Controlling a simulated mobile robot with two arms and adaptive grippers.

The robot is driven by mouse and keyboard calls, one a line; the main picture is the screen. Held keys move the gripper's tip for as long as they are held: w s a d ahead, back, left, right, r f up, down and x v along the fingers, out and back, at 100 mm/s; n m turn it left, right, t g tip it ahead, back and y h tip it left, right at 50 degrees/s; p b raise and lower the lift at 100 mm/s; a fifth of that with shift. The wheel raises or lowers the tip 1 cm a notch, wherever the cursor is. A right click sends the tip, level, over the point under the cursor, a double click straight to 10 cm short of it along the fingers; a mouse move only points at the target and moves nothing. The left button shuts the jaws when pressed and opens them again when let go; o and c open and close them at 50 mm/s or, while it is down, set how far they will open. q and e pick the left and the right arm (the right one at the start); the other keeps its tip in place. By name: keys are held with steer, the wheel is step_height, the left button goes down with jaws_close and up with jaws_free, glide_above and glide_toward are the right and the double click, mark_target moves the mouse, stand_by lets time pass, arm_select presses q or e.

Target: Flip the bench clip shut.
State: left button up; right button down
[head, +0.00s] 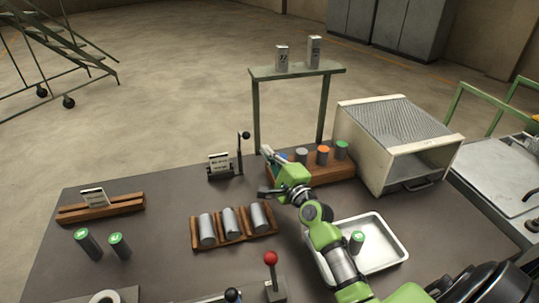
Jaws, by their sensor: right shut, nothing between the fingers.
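The bench clip (239,158) stands at the back of the dark bench, left of the green frame's near post. Its lever stands upright with a black ball at its top, and a small printed white card (219,164) stands at its left side. My right gripper (264,192) is shut and empty. In the picture it is below and to the right of the clip, apart from it, between the clip and the wooden cradle. My left gripper is not in view.
A wooden cradle (222,241) with metal cylinders lies in front. A wooden rack (332,174) with capped cylinders and the box-like furnace (372,155) stand right. My right arm passes over a white tray (393,262). A red-knobbed lever (271,259) stands near the front.

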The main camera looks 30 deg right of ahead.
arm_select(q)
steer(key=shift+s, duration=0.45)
arm_select(e)
steer(key=w, duration=0.6)
steer(key=shift+w+d+r, duration=0.15)
